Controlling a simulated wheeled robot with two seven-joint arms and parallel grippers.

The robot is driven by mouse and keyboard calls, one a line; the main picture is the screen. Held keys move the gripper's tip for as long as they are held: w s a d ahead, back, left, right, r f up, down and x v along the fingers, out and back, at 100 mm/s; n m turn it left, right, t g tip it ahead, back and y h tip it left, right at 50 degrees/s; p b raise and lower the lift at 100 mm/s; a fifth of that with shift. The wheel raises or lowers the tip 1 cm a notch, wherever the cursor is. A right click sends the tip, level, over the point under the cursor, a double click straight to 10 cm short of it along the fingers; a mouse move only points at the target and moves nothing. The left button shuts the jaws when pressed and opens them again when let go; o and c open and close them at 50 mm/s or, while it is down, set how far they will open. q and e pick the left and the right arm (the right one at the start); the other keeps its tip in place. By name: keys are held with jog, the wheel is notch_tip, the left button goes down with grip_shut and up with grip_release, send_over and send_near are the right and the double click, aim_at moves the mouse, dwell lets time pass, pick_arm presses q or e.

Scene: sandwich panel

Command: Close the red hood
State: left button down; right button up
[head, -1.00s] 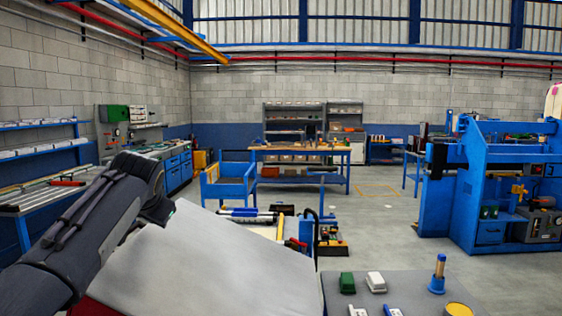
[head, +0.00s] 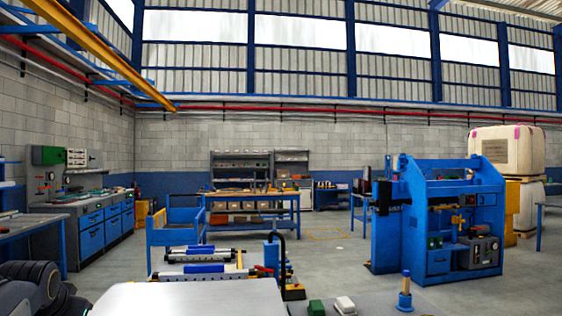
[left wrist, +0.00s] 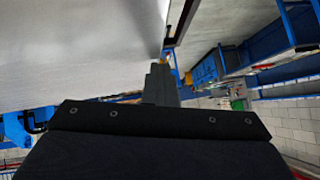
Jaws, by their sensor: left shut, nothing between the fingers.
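A pale grey panel (head: 190,300), which I take to be the hood, fills the bottom of the head view, with only its far part showing. No red face of it is visible now. In the left wrist view the same smooth panel (left wrist: 75,50) fills the upper left. My left gripper (left wrist: 160,78) is shut and empty, its fingertips close to the panel's edge; whether they touch it I cannot tell. In the head view only part of my left arm shows at the lower left, left of the panel. My right gripper is not in view.
A grey tabletop with a green block (head: 317,308), a white block (head: 344,305) and a blue-based peg (head: 405,292) lies right of the panel. A blue machine (head: 440,215) stands further right, with open floor between.

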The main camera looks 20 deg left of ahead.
pick_arm(q)
jog(key=shift+s+f, duration=0.2)
jog(key=shift+f, duration=0.65)
jog(key=shift+r, duration=0.1)
notch_tip(320, 180, up, 6)
jog(key=p, duration=0.5)
jog(key=shift+w+a+r, duration=0.15)
jog(key=shift+r, duration=0.05)
jog(key=shift+s+d+r+b, duration=0.3)
jog(key=shift+s+d+b, duration=0.2)
jog(key=shift+s, duration=0.35)
jog(key=a+v, duration=0.1)
jog(key=v, duration=0.6)
jog(key=shift+s+r+p, duration=0.3)
jog(key=shift+r, duration=0.1)
jog(key=shift+d, duration=0.1)
